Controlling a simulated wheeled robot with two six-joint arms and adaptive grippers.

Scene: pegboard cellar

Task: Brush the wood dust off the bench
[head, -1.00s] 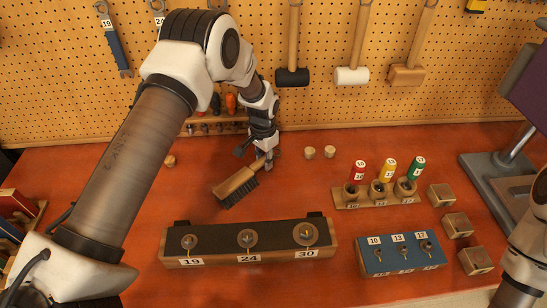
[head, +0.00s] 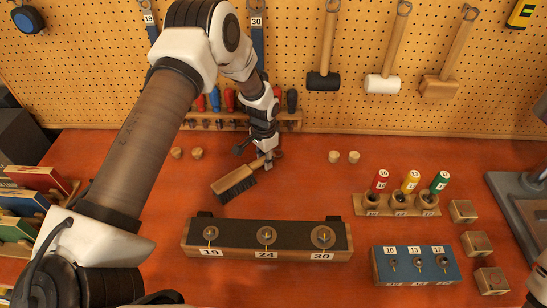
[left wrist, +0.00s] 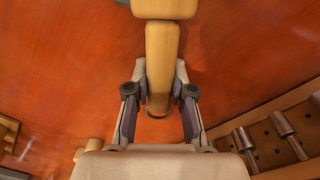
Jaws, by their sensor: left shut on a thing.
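My left gripper (head: 268,161) is shut on the wooden handle of a bench brush (head: 235,181). The brush has dark bristles and slants down to the left over the red-brown bench top (head: 130,225), behind the long rack. I cannot tell whether the bristles touch the bench. In the left wrist view the pale handle (left wrist: 162,60) lies between the two fingers, and the bristles are out of frame. I cannot make out any wood dust on the bench. My right gripper is not in view; only a bit of my right arm shows at the right edge.
A long rack (head: 225,254) labelled 19, 24, 30 stands in front of the brush. A blue block (head: 417,276) and a holder with coloured handles (head: 380,212) stand right. Small wooden pegs (head: 334,157) stand near the pegboard (head: 420,110). Books (head: 40,178) are at left.

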